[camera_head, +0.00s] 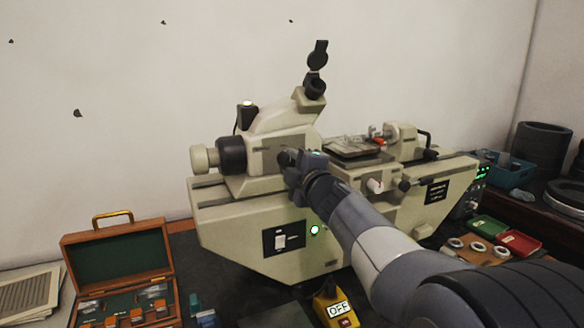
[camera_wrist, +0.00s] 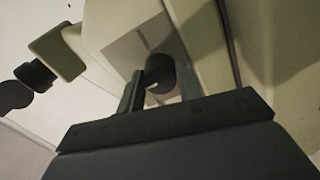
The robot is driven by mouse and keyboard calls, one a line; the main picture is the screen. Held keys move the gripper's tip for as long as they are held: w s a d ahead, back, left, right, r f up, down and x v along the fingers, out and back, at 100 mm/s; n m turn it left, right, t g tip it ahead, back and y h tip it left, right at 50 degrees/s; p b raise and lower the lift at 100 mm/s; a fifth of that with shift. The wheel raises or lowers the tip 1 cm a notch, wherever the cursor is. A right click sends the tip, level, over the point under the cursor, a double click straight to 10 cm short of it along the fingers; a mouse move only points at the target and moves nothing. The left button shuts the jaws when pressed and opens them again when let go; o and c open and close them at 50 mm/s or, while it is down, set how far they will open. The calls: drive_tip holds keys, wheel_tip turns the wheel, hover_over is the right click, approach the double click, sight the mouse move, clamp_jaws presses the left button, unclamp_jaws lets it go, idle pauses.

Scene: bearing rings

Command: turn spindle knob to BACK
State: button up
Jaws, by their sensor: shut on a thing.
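The spindle knob (camera_wrist: 160,70) is a dark round knob with a small white mark, set on a pale grey plate (camera_wrist: 138,42) of the cream machine. My gripper (camera_wrist: 160,82) has one finger on each side of the knob and is shut on it. In the head view my gripper (camera_head: 289,160) is at the front face of the machine's headstock (camera_head: 262,150), and it mostly hides the knob. A faint line shows on the plate above the knob. Any lettering there is too small to read, so I cannot tell which setting the mark points at.
An eyepiece (camera_head: 315,85) rises above the headstock. A wooden case (camera_head: 118,248) stands open at lower left, and a yellow box marked OFF (camera_head: 333,305) sits in front. Green and red trays (camera_head: 488,228) and several rings lie at right. My arm crosses the lower right.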

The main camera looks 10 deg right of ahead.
idle(0.3)
drive_tip(key=o, duration=0.9)
drive_tip(key=shift+c, duration=0.2)
drive_tip(key=shift+o, duration=0.5)
drive_tip(key=shift+f, duration=0.15)
drive_tip(key=shift+f, duration=0.1)
